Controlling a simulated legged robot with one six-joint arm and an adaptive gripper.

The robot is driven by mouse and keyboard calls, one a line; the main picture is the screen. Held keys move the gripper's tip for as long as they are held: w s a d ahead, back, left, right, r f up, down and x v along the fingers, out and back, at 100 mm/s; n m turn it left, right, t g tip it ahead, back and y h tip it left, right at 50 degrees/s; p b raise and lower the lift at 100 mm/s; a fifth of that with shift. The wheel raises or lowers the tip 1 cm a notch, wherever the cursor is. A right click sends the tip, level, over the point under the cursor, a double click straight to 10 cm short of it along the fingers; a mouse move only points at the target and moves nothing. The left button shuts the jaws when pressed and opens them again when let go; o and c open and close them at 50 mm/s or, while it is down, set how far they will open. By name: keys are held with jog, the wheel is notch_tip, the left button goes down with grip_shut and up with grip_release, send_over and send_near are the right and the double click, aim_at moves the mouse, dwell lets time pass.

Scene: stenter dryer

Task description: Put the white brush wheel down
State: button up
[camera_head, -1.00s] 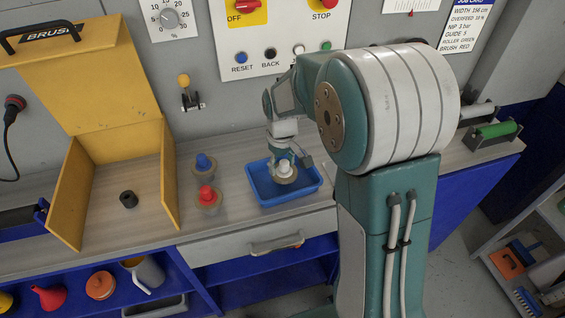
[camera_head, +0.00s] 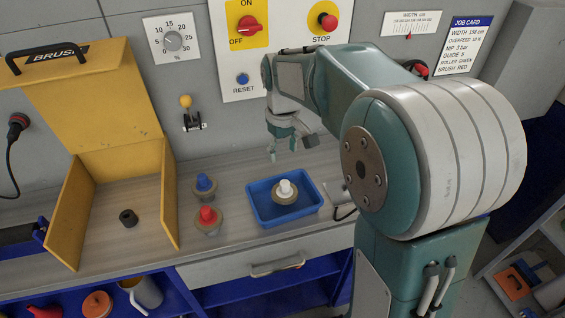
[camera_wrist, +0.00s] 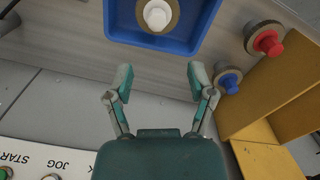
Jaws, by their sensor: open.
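The white brush wheel (camera_head: 285,191) has a white hub on a tan bristle ring. It rests in the blue tray (camera_head: 256,211) on the bench, hub up. It also shows in the wrist view (camera_wrist: 158,16), cut by the top edge. My gripper (camera_head: 285,155) is open and empty, above and behind the tray near the control panel. In the wrist view its fingers (camera_wrist: 160,80) are spread wide with nothing between them, apart from the wheel.
A blue-hubbed wheel (camera_head: 204,187) and a red-hubbed wheel (camera_head: 208,220) stand left of the tray. The open yellow brush box (camera_head: 70,215) holds a small dark ring (camera_head: 128,217). The control panel (camera_head: 217,70) rises behind the bench.

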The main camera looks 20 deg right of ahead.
jog(key=s+r+m+t, duration=0.2)
jog(key=s, duration=0.9)
jog(key=s+r+m+t, duration=0.2)
jog(key=s+t, duration=0.1)
jog(key=s, duration=0.8)
jog(key=shift+r+m+t, duration=0.15)
jog(key=shift+m+t, duration=0.15)
